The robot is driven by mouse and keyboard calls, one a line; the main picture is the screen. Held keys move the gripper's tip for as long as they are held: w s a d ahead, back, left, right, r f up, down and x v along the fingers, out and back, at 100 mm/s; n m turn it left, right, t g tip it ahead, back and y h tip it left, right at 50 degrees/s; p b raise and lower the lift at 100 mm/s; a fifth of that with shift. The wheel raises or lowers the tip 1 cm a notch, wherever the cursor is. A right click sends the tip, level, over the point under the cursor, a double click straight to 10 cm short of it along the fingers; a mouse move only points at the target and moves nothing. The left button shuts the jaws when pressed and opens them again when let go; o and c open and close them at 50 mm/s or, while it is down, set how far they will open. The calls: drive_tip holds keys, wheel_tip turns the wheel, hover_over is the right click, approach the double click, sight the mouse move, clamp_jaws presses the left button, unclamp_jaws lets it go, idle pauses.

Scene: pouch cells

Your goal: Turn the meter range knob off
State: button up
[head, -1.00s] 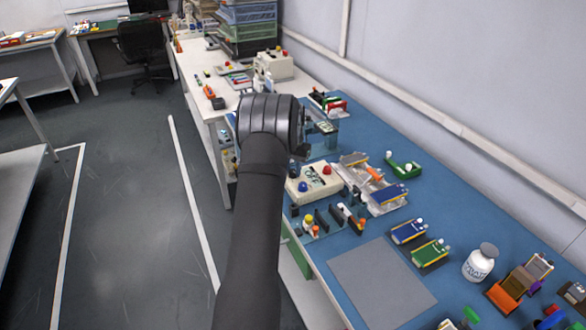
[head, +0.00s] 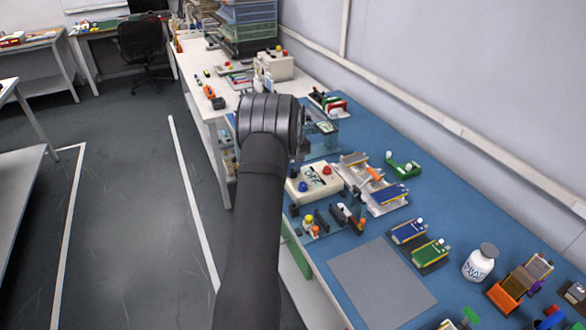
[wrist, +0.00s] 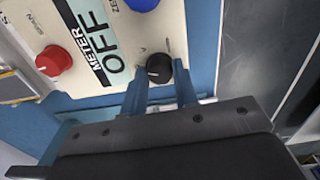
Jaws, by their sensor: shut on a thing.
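The meter is a cream box (head: 296,198) on the blue bench in the head view. In the wrist view its panel (wrist: 100,18) shows a pale display (wrist: 94,38) with METER and a large OFF. The black range knob (wrist: 159,68) sits at the panel's near edge, with a small light mark on its face. My gripper (wrist: 160,84) has its two blue fingers on either side of this knob and is shut on it. In the head view my arm hides the fingers and the black knob.
A red knob (wrist: 53,61) marked SPAN and a blue knob (wrist: 142,3) are on the same panel. A grey mat (head: 380,285) is bare.

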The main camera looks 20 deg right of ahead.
drive_tip(key=shift+n, duration=2.2)
drive_tip(key=o, duration=1)
drive_tip(key=shift+r, duration=0.1)
wheel_tip(320, 180, up, 17)
drive_tip(key=shift+r, duration=0.1)
